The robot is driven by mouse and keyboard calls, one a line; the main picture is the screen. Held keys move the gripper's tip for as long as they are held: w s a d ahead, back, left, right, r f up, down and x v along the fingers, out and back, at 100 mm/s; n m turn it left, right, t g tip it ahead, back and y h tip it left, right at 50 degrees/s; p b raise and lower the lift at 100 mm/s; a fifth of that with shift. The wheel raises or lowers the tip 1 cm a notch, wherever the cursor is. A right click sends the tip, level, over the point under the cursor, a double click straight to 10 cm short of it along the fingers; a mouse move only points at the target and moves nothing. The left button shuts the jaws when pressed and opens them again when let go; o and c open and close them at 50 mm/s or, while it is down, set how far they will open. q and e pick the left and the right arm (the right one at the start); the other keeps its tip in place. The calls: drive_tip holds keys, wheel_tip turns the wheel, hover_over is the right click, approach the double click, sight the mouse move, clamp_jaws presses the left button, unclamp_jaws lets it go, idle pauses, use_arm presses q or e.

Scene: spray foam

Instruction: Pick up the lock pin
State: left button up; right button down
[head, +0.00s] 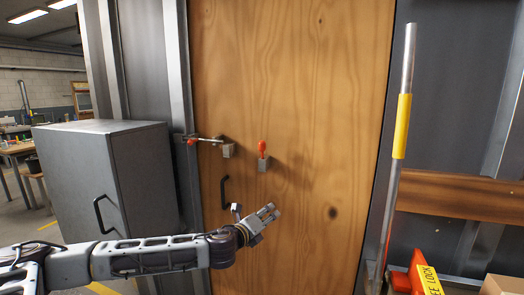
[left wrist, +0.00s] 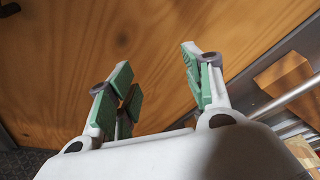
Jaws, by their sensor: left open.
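A red-topped pin (head: 262,147), which looks like the lock pin, stands upright in a small grey bracket (head: 264,164) on the wooden door (head: 310,60). My left gripper (head: 271,212) is in front of the door, below the pin and slightly to its right, apart from it. It is open and empty. In the left wrist view its green-padded fingers (left wrist: 155,85) are spread, with only bare wood between them. The pin does not show in that view. My right gripper is not in view.
A metal latch bar with a red end (head: 192,141) reaches to another grey block (head: 228,150). A black handle (head: 225,191) is on the door. A grey cabinet (head: 75,185) stands left. A yellow-banded pole (head: 402,125) and an orange item with a yellow label (head: 425,280) are right.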

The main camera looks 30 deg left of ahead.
use_arm(q)
drive_tip(key=a+r+m+t, duration=0.1)
drive_tip(key=a+r+m, duration=0.4)
drive_tip(key=r, duration=0.4)
drive_tip(key=a+r+m, duration=0.5)
drive_tip(key=r, duration=0.4)
drive_tip(key=shift+t+h, duration=0.3)
drive_tip(key=shift+t, duration=0.1)
drive_tip(key=shift+w+r, duration=0.1)
drive_tip(key=shift+w, duration=0.1)
